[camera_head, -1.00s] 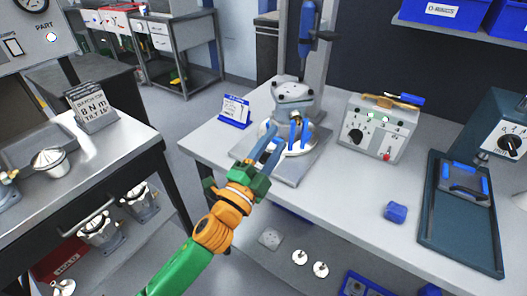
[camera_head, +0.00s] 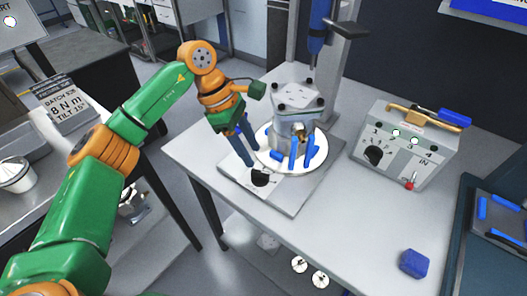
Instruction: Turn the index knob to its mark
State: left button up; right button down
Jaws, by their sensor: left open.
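A black knob (camera_head: 260,177) sits on a white plate at the front left corner of the fixture's grey base (camera_head: 288,198). Its pointer and mark are too small to read. A machined housing (camera_head: 297,105) stands on the fixture's white round disc (camera_head: 314,158), with blue clamps (camera_head: 293,154) at its front. My left gripper (camera_head: 247,163) is open and points down, its blue fingers just behind and left of the black knob, apparently empty. I cannot tell whether they touch the fixture. My right gripper is out of view.
A grey control box (camera_head: 405,145) with another black knob (camera_head: 373,155), numbers and a red-tipped switch (camera_head: 409,184) stands at right. A blue block (camera_head: 414,263) lies near the front right. A blue driver (camera_head: 317,35) hangs above the housing. The table between is clear.

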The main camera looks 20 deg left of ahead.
aim_at(259, 172)
pick_arm(q)
jog(key=shift+s+d+f+p, duration=0.2)
jog(key=shift+s+d+f, duration=0.2)
jog(key=shift+s+f, duration=0.2)
jog(key=shift+s+d+f+p, duration=0.15)
jog(key=shift+s+d+f, duration=0.3)
jog(key=shift+f, duration=0.1)
jog(key=shift+w+d+f, duration=0.1)
jog(key=shift+f, duration=0.35)
jog(key=shift+w+d+f, duration=0.1)
jog(key=shift+f, duration=0.35)
jog(key=shift+w+f, duration=0.2)
jog(key=shift+w, duration=0.1)
jog(key=shift+s+r, duration=0.1)
jog(key=shift+s, duration=0.05)
grip_shut()
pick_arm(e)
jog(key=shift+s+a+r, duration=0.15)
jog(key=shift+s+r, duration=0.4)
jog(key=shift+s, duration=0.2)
